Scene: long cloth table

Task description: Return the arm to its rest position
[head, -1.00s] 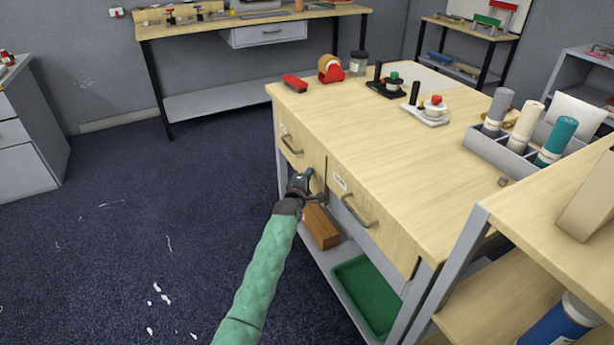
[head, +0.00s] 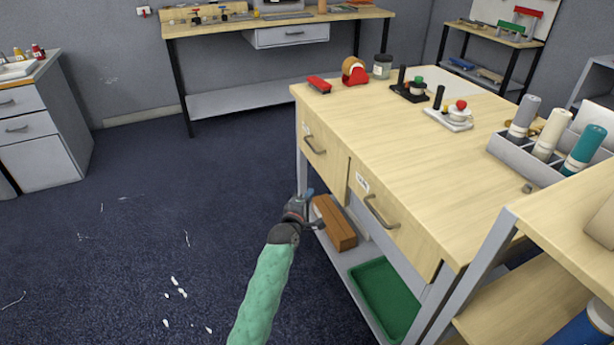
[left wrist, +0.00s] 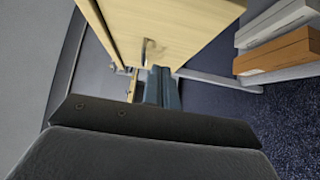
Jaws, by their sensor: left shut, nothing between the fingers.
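My left arm, in a green sleeve, comes up from the bottom of the head view. Its left gripper (head: 309,205) is shut and empty, in front of the wooden workbench (head: 440,130) and below its left drawer (head: 322,153). In the left wrist view the gripper fingers (left wrist: 162,88) show together below a drawer handle (left wrist: 149,50). Both drawers look closed; the right drawer (head: 392,218) has its own handle. My right gripper is not in view.
On the lower shelf lie a brown block (head: 335,224) and a green tray (head: 375,290). A red stapler (head: 319,85), a tape dispenser (head: 355,72) and a tube holder (head: 520,158) stand on the bench top. The blue carpet (head: 150,240) to the left is open floor with white scraps.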

